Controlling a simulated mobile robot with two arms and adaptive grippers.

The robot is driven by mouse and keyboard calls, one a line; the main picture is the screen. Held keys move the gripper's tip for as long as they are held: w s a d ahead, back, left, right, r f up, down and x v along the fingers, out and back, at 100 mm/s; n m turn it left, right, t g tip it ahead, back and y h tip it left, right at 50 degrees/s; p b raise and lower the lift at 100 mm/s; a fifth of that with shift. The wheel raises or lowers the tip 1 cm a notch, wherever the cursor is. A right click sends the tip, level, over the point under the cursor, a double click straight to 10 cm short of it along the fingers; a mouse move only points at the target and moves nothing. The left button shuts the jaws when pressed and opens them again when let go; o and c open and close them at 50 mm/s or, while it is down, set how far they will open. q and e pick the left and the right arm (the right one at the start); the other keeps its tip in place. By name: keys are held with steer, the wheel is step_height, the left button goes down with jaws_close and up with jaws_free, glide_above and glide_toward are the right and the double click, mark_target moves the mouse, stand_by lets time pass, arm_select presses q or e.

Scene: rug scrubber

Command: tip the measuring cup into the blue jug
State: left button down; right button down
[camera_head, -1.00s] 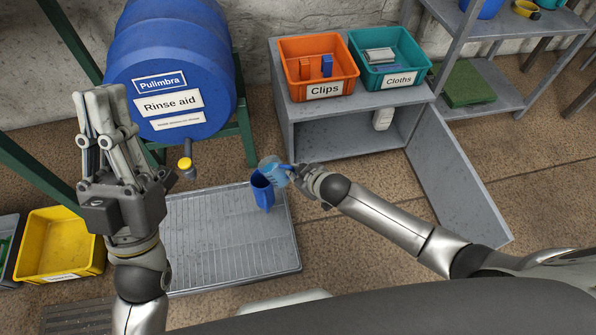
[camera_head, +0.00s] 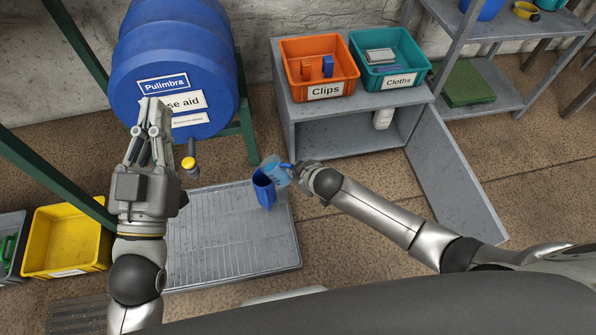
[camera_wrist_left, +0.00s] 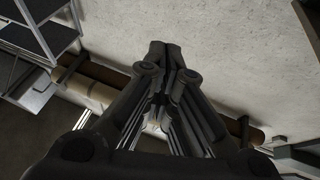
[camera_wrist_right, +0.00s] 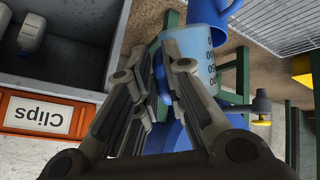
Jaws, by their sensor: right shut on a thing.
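The measuring cup (camera_head: 274,172) is light blue and clear with a blue handle. My right gripper (camera_head: 298,172) is shut on its handle. The cup is tilted left at the rim of the dark blue jug (camera_head: 264,191), which stands on the grey grated tray (camera_head: 222,240). I cannot tell if cup and jug touch or if anything flows. In the right wrist view the cup (camera_wrist_right: 203,42) shows dark markings beyond the fingers, with part of the jug (camera_wrist_right: 222,14) behind it. My left gripper (camera_head: 154,103) is raised in front of the drum, empty, fingertips together.
The blue rinse aid drum (camera_head: 175,62) has a yellow tap (camera_head: 188,163) left of the jug. A low grey cabinet (camera_head: 345,130) holds an orange clips bin (camera_head: 322,92) and a teal cloths bin (camera_head: 385,80). Its open door (camera_head: 455,185) extends right. A yellow bin (camera_head: 70,240) sits left.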

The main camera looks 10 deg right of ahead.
steer(key=shift+r, duration=0.1)
arm_select(q)
step_height(320, 180, down, 14)
steer(key=s+a+g+y+p, duration=0.1)
steer(key=a+g+y+p, duration=0.1)
steer(key=g, duration=0.6)
steer(key=shift+s+a+f+g+y+p, duration=0.3)
steer(key=shift+g+y+p, duration=0.15)
steer(key=shift+p, duration=0.25)
arm_select(e)
steer(key=shift+w+a+r+g+h, duration=0.2)
steer(key=shift+r+g+h, duration=0.25)
steer(key=shift+h, duration=0.15)
arm_select(q)
steer(key=shift+r, duration=0.1)
steer(key=s+a+f+g+y+p, duration=0.1)
steer(key=s+a+f+g+p, duration=0.1)
steer(key=s+f+g, duration=0.3)
steer(key=shift+s+a+f+n+y, duration=0.4)
steer(key=shift+s+f, duration=0.45)
steer(key=shift+s, duration=0.5)
arm_select(e)
steer(key=shift+w+a+r+n+g+h, duration=0.15)
steer(key=shift+a+r+n+g+h, duration=0.2)
steer(key=shift+h, duration=0.35)
